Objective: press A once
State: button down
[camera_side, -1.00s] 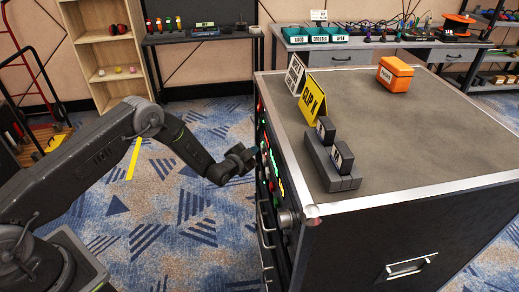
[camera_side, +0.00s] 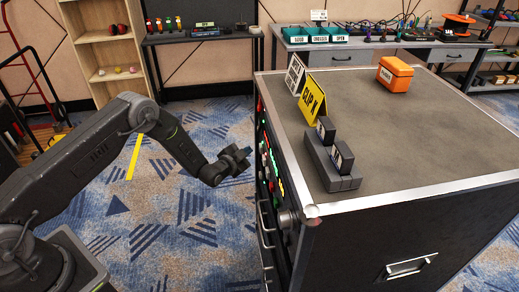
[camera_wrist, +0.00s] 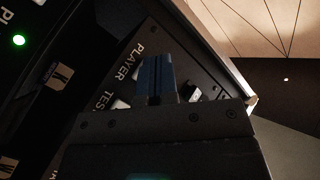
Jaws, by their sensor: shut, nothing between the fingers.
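My gripper (camera_side: 249,153) is in front of the upright control panel (camera_side: 268,160) on the left face of the black case, with a small gap showing in the side view. In the wrist view my gripper's fingers (camera_wrist: 155,66) are together and empty, over a dark panel plate (camera_wrist: 180,58) marked PLAYER and TEST. Pale buttons (camera_wrist: 195,93) show partly behind the gripper's body. No button marked A can be made out; part of the panel is hidden by my gripper.
On the case top (camera_side: 420,130) are a yellow CLIP X sign (camera_side: 312,98), a dark rack (camera_side: 328,165) holding blocks and an orange box (camera_side: 395,74). A green light (camera_wrist: 18,40) glows at left in the wrist view.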

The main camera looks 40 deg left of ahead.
jog(key=s+a, duration=0.3)
jog(key=shift+s+a, duration=0.1)
jog(key=shift+r, duration=0.15)
dwell(0.6)
notch_tip(320, 180, up, 14)
jog(key=d+n+g, duration=0.1)
jog(key=n+g, duration=0.1)
jog(key=s+d+r+n+g, duration=0.2)
jog(key=s+r+g, duration=0.1)
jog(key=s+r, duration=0.65)
jog(key=s+d+r+n+g, duration=0.1)
jog(key=s+d+r+g, duration=0.1)
jog(key=s, duration=1.3)
jog(key=s+d+r+n+g, duration=0.2)
jog(key=s+r, duration=0.4)
jog(key=s, duration=0.9)
jog(key=shift+r+g, duration=0.35)
jog(key=shift+g, duration=0.55)
